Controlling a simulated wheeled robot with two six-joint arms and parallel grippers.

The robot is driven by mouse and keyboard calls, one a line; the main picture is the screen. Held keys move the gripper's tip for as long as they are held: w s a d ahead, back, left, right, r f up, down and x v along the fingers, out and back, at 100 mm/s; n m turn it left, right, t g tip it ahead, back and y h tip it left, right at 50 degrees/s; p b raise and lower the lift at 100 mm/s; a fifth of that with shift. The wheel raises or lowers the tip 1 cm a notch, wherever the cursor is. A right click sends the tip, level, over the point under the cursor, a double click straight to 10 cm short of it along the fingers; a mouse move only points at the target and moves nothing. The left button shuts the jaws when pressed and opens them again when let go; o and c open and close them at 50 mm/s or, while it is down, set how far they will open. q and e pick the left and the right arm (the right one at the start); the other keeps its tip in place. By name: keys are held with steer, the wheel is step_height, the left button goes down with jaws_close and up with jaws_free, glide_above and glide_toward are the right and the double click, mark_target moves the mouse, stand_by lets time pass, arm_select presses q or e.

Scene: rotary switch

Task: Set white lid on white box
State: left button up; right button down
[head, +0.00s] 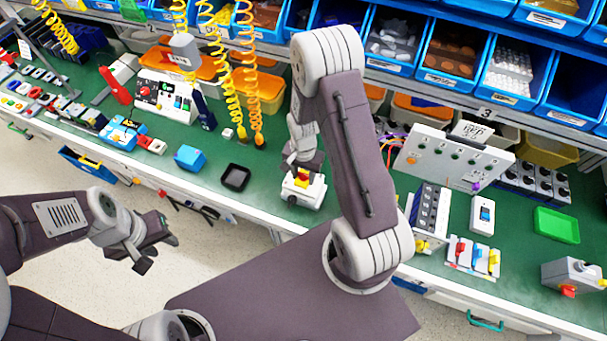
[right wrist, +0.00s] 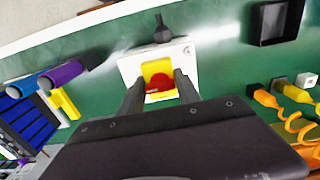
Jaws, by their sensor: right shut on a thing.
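A white box (head: 301,196) stands on the green bench near its front edge. A white lid (head: 317,184) with a yellow plate and a red knob (head: 302,176) shows on top of it. In the right wrist view the lid (right wrist: 130,64) has the yellow plate and red knob (right wrist: 160,86) in its middle. My right gripper (right wrist: 160,92) points down with its fingers at either side of the switch, shut on it. I cannot tell whether the lid rests fully on the box. My left gripper (head: 158,253) is open and empty, off the bench over the floor.
A black tray (head: 236,178) and a blue box (head: 189,158) sit left of the white box. A sloped white panel (head: 455,160) and a white block with dark terminals (head: 428,212) stand to the right. Coiled yellow and orange hoses (head: 250,80) hang behind. A green tray (head: 556,225) lies far right.

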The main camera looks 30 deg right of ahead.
steer(key=shift+f, duration=0.15)
steer(key=shift+f+b, duration=0.6)
steer(key=c, duration=0.8)
jaws_free()
steer(key=shift+o, duration=0.2)
steer(key=shift+r, duration=0.1)
step_height(320, 180, up, 9)
steer(key=shift+f, duration=0.1)
